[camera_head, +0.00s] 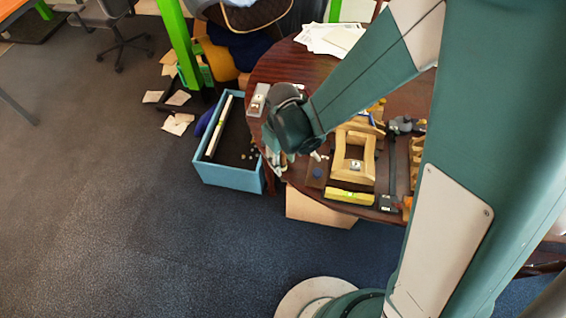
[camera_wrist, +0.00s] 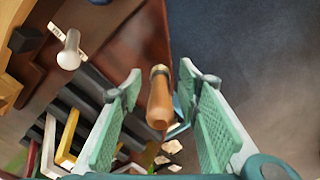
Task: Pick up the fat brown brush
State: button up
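My gripper (camera_wrist: 167,83) shows in the wrist view with its two green, ribbed fingers spread apart. A thick brown wooden piece with a dark and brassy band at its far end (camera_wrist: 160,100) shows between the fingers, with a gap on either side. It looks like the fat brown brush or its handle; no bristles can be made out. In the head view my gripper (camera_head: 277,158) is low at the left edge of the round dark table (camera_head: 300,70). My wrist covers that spot, and I cannot make out the brush there.
A blue crate (camera_head: 228,174) with small pieces in it stands on the floor left of the table. A wooden frame (camera_head: 340,160), a yellow level (camera_head: 349,196) and a dark clamp (camera_head: 391,175) are right of my gripper. Papers (camera_head: 330,38) lie at the table's back.

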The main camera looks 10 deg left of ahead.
dwell(0.6)
jog(key=c, duration=1)
jog(key=shift+r+p, duration=1.05)
jog(key=shift+r, duration=3.9)
